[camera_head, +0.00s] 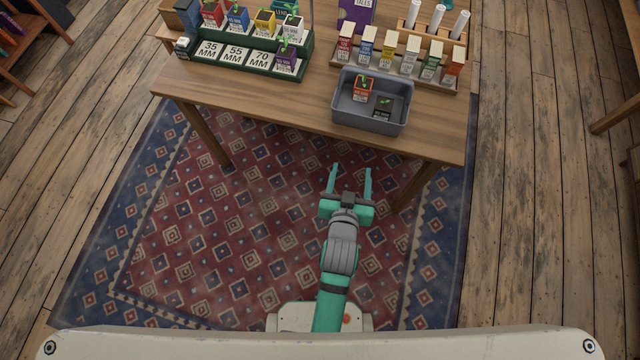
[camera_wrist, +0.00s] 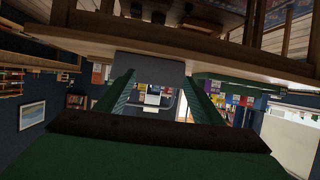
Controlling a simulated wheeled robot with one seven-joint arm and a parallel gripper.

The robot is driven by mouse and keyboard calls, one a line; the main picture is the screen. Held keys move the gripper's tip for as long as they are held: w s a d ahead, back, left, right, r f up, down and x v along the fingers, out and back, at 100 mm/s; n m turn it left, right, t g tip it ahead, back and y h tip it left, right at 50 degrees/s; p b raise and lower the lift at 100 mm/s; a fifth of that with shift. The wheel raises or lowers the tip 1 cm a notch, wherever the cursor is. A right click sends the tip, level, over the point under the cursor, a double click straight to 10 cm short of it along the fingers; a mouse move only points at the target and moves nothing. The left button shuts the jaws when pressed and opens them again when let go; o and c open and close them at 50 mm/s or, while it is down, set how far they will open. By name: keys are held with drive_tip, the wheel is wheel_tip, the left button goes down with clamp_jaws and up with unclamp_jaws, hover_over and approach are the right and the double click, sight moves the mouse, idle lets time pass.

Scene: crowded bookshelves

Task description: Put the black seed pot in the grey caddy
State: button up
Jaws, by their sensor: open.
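The grey caddy (camera_head: 369,119) sits at the front right of the wooden table.
A green rack (camera_head: 250,65) of seed pots stands at the table's back left. A row of small coloured boxes (camera_head: 400,60) stands behind the caddy, with white rolls beyond. The table (camera_head: 250,98) is bare at its front left. A patterned rug (camera_head: 230,220) lies below.

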drive_tip(key=s+a+r+y, duration=0.1)
drive_tip(key=s+a+r, duration=0.1)
drive_tip(key=s, duration=0.5)
drive_tip(key=s+a+r+n+t, duration=0.1)
drive_tip(key=s+a+r, duration=0.1)
drive_tip(key=s, duration=0.6)
drive_tip(key=s+a+r+n+t+y, duration=0.1)
drive_tip(key=s+a+r, duration=0.2)
drive_tip(key=s, duration=0.5)
drive_tip(key=shift+a+y, duration=0.3)
drive_tip(key=shift+a, duration=0.45)
